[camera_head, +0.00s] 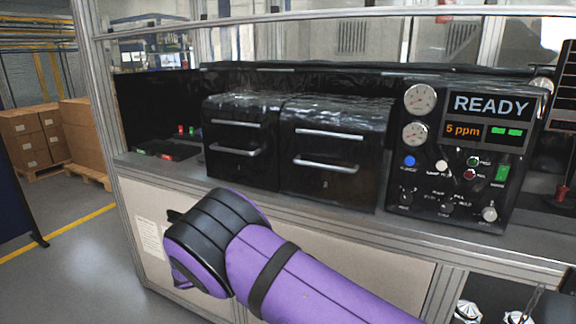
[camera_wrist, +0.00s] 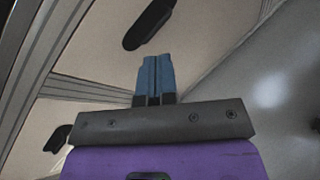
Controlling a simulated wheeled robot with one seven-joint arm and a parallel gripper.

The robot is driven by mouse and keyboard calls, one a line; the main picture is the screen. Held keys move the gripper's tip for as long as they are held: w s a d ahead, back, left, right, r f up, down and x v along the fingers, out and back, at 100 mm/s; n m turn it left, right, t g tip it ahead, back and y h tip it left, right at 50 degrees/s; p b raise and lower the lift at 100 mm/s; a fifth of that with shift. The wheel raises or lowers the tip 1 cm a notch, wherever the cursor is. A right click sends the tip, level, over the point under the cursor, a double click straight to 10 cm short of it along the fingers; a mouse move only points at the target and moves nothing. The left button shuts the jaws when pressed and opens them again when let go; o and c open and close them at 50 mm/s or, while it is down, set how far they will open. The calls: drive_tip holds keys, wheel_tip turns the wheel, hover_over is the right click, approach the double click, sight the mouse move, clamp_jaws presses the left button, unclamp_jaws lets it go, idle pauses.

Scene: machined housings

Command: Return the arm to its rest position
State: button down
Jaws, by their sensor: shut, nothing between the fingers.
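My purple and black arm (camera_head: 290,270) reaches in from the bottom right of the head view, in front of the workbench, with its bent joint toward the left. My gripper does not show in the head view. In the wrist view my gripper (camera_wrist: 154,62) has its two blue fingers side by side, shut and empty. Behind the fingers are beige cabinet panels with dark oval handles (camera_wrist: 149,22) and, to the right, the grey floor (camera_wrist: 275,100).
Two black drawer boxes (camera_head: 240,152) (camera_head: 333,164) stand on the workbench beside a control panel (camera_head: 490,105) reading READY and 5 ppm. A metal frame post (camera_head: 105,130) rises at left. Cardboard boxes (camera_head: 82,140) stand beyond it. Open floor (camera_head: 75,265) lies at lower left.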

drive_tip(key=s+d+r+m+g+y, duration=0.1)
drive_tip(key=d+r+m+g+y, duration=0.45)
drive_tip(key=d+r, duration=1.8)
drive_tip(key=s+d+r+m+g+y, duration=0.1)
drive_tip(key=s+d+r+m+g, duration=0.1)
drive_tip(key=s+d+r+m, duration=0.75)
drive_tip(key=s+d+r+m+t+y, duration=0.1)
drive_tip(key=s+d+r+m, duration=0.1)
drive_tip(key=s, duration=0.7)
drive_tip(key=s+d+r+m+t+y, duration=0.1)
drive_tip(key=s+d+r+m, duration=0.1)
drive_tip(key=s+d, duration=0.3)
drive_tip(key=s+d+r+m+t+y, duration=0.2)
drive_tip(key=s+d, duration=0.1)
drive_tip(key=s, duration=1)
drive_tip(key=shift+d+r+m, duration=0.15)
drive_tip(key=shift+d+m, duration=0.05)
drive_tip(key=shift+m, duration=0.1)
